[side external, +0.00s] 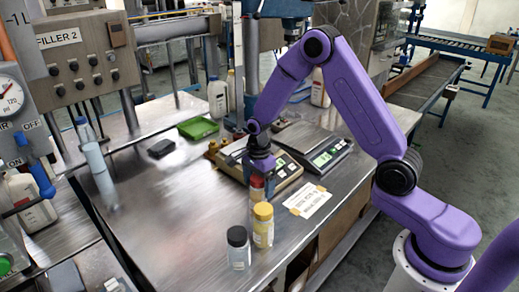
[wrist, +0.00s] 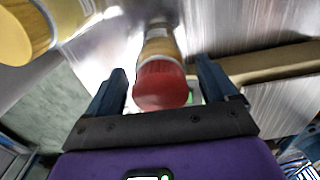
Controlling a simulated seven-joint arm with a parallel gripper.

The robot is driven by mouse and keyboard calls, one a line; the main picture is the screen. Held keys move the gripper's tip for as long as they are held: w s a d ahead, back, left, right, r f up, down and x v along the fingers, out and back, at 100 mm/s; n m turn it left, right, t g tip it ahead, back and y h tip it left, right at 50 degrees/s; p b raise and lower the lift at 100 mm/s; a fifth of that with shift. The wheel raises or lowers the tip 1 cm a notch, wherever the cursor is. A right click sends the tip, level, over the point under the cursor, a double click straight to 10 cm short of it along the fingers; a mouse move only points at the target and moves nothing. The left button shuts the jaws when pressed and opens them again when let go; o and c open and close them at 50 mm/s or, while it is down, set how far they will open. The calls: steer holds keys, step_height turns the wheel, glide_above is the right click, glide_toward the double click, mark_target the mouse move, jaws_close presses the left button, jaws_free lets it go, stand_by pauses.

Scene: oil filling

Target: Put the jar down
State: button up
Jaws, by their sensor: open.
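A small jar with a red lid (side external: 257,186) stands on the metal table in the side view, partly hidden behind a yellow-lidded jar. In the wrist view its red lid (wrist: 160,86) shows between my two dark fingers, with a gap visible on each side. My gripper (wrist: 160,68) is open around the jar's lid. In the side view my gripper (side external: 258,172) is just above and at the red lid; its fingers are hard to make out there. The jar looks upright; its base is hidden in the side view.
The yellow-lidded jar (side external: 263,226) and a black-lidded jar (side external: 238,248) stand in front, close by. The yellow one also shows in the wrist view (wrist: 25,32). Two scales (side external: 325,153) and a paper label (side external: 309,202) lie to the right and behind.

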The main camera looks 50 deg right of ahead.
step_height(320, 180, up, 14)
steer(key=r, duration=0.1)
steer(key=s+a+r+n, duration=0.1)
steer(key=s+a+n, duration=0.2)
steer(key=s+n, duration=0.4)
steer(key=s+a+r+n, duration=0.1)
steer(key=s+a+n, duration=0.2)
steer(key=s+n, duration=0.45)
steer(key=s+d+n, duration=0.2)
steer(key=s+n, duration=1.4)
steer(key=shift+s+f, duration=0.35)
steer(key=shift+f, duration=0.1)
steer(key=shift+s+d+n, duration=0.15)
steer(key=shift+s+n, duration=0.2)
steer(key=shift+c, duration=0.5)
